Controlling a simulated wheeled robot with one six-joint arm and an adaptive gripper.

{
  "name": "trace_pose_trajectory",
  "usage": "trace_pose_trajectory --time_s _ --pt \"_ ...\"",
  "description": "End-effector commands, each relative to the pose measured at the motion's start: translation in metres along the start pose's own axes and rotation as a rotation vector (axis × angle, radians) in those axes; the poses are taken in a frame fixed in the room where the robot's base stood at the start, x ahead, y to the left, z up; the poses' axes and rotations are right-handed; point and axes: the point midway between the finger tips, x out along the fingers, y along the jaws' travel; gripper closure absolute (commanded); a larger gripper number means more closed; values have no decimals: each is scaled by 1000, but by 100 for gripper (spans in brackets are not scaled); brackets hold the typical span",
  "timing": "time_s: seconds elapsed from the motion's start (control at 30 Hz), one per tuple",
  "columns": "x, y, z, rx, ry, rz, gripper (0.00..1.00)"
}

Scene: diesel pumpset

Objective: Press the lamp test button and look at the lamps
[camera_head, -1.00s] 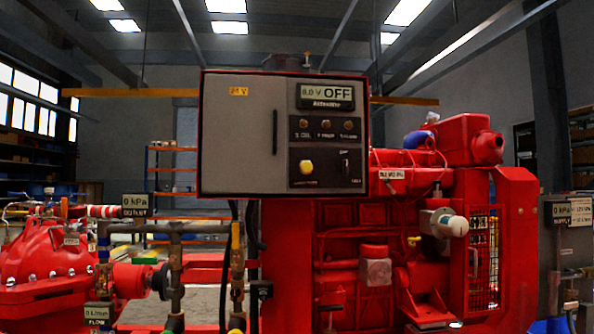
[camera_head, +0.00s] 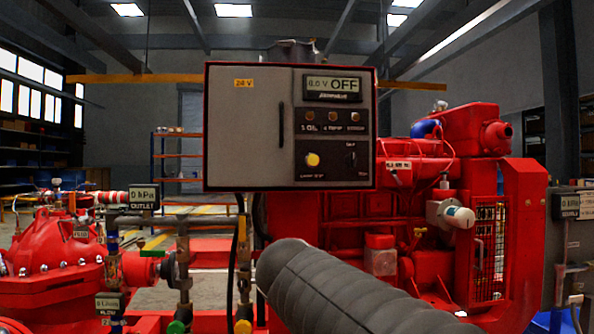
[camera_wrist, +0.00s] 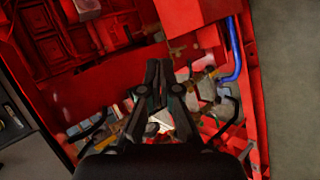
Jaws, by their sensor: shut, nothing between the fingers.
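The control panel (camera_head: 240,140) stands upright in the middle of the head view. Its yellow lamp test button (camera_head: 312,159) sits at the lower left of the black lower plate. The display (camera_head: 333,88) reads 0.0 V OFF, the voltage digits slightly blurred. My gripper (camera_wrist: 158,85) shows in the wrist view, its dark fingers together and empty, over red engine parts. The button and lamps are not seen in the wrist view. In the head view only my grey arm shows, below the panel.
The red diesel engine (camera_head: 355,213) stands behind and right of the panel. A red pump (camera_head: 52,262) with pipes and gauges is at the left. A grey supply box (camera_head: 572,204) is at the far right. The space in front of the panel face looks clear.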

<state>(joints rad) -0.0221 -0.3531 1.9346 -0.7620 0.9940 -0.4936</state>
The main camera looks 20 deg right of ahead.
Motion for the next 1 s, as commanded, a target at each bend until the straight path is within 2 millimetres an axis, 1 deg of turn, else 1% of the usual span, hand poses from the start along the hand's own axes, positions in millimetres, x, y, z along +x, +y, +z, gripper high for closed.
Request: trace_pose_trajectory --time_s 0.03,0.07,0.1,0.17,0.2,0.27,0.3,0.37,0.4,0.5,0.6,0.7,0.8,1.0 --pt "-1 33 -8 -75 -28 58 100" --pt "-2 50 -12 -123 -49 94 100" --pt "-3 74 -16 -184 -78 142 100" --pt "-6 109 -24 -277 -127 212 100" --pt "-8 132 -30 -337 -162 259 100" --pt "-13 166 -38 -426 -222 326 100" --pt "-17 187 -44 -482 -265 369 100" --pt "-23 217 -52 -560 -329 428 100" --pt "-28 234 -58 -608 -373 464 100" --pt "-39 270 -69 -705 -474 536 100" --pt "-48 294 -77 -771 -551 584 100" --pt "-53 306 -81 -805 -596 608 100" --pt "-56 310 -82 -816 -613 618 100" --pt "-56 310 -82 -816 -613 617 100"
